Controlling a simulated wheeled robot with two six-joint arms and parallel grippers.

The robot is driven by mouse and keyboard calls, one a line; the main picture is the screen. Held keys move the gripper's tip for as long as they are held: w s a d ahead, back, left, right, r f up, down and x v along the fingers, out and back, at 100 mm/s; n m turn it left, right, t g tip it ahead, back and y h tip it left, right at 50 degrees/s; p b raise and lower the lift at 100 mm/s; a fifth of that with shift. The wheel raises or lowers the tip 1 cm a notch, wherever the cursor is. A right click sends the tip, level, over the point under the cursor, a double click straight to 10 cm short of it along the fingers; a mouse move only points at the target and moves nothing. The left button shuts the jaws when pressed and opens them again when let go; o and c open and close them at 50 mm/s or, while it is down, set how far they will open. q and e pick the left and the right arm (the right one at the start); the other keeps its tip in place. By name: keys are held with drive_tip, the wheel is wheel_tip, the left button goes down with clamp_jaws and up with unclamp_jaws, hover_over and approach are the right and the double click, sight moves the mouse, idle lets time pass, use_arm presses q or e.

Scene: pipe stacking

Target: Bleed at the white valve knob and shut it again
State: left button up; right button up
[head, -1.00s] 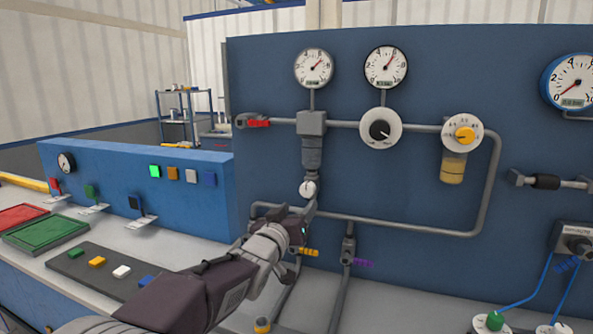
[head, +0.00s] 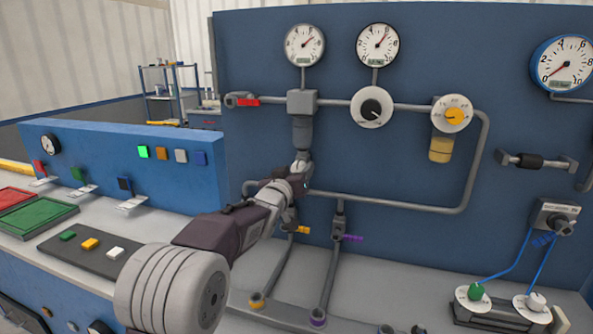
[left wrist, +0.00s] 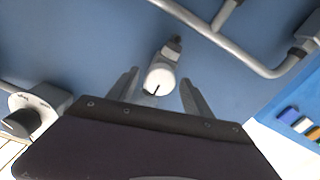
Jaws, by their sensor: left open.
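The white valve knob (left wrist: 158,80) is a small round knob with a dark mark on its face. In the left wrist view it lies between the two fingers of my left gripper (left wrist: 160,92), with a gap on each side. In the head view the knob (head: 301,168) shows only in part, below the grey pipe fitting, with my left gripper (head: 300,182) in front of it. My left gripper is open. My right gripper is not in view.
Two gauges (head: 304,44) (head: 378,44) sit above on the blue panel. A black dial (head: 371,108) and a yellow-knobbed regulator (head: 453,116) are to the right. Orange (head: 303,230) and purple (head: 352,238) handles lie below. A console with square buttons (head: 143,152) stands left.

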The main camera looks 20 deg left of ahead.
use_arm(q)
clamp_jaws()
drive_tip(key=m+b, duration=0.1)
drive_tip(key=m, duration=0.1)
drive_tip(key=m+b, duration=0.1)
drive_tip(key=shift+f+m+b, duration=0.2)
drive_tip(key=shift+m+b, duration=0.1)
drive_tip(key=shift+m, duration=0.1)
drive_tip(key=shift+d+m+b, duration=0.2)
drive_tip(key=shift+m+b, duration=2.7)
drive_tip(key=shift+m, duration=4.3)
